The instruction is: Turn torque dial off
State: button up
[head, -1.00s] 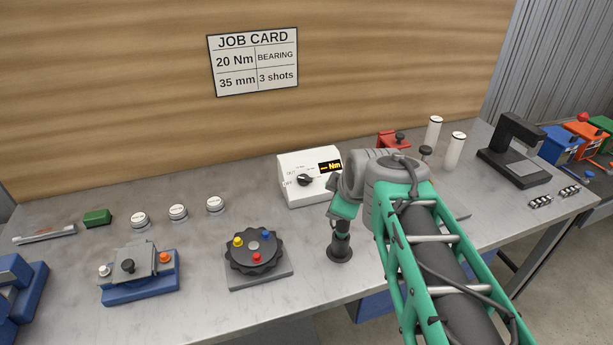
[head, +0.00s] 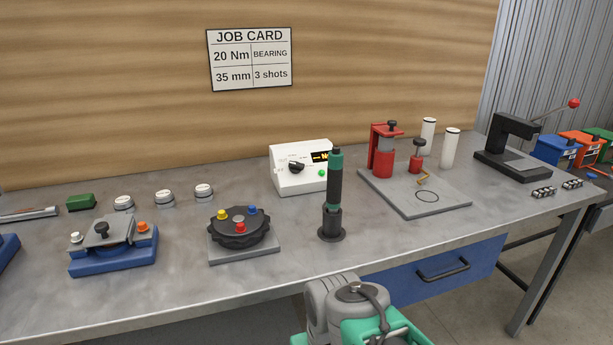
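The torque dial (head: 297,167) is a black knob on the front of a white control box (head: 290,184) at the back of the bench. Its labels are too small to read, so I cannot tell its setting. The box's dark display (head: 319,156) shows yellow characters, partly hidden, and a green button or lamp (head: 322,173) sits below it. A green and black driver (head: 335,180) stands upright in a dark holder (head: 331,236) in front of the box's right side. Part of my arm shows at the bottom middle, well short of the dial. My gripper is out of view.
A black indexing dial (head: 240,229) and a blue fixture (head: 110,262) stand to the left. A grey plate (head: 380,186) with red tools lies to the right, near a black press (head: 505,155). Bare bench separates the box from the indexing dial.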

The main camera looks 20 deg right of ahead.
aim_at(295, 167)
jog(key=z, duration=0.9)
jog(key=i, duration=0.5)
jog(key=u, duration=0.7)
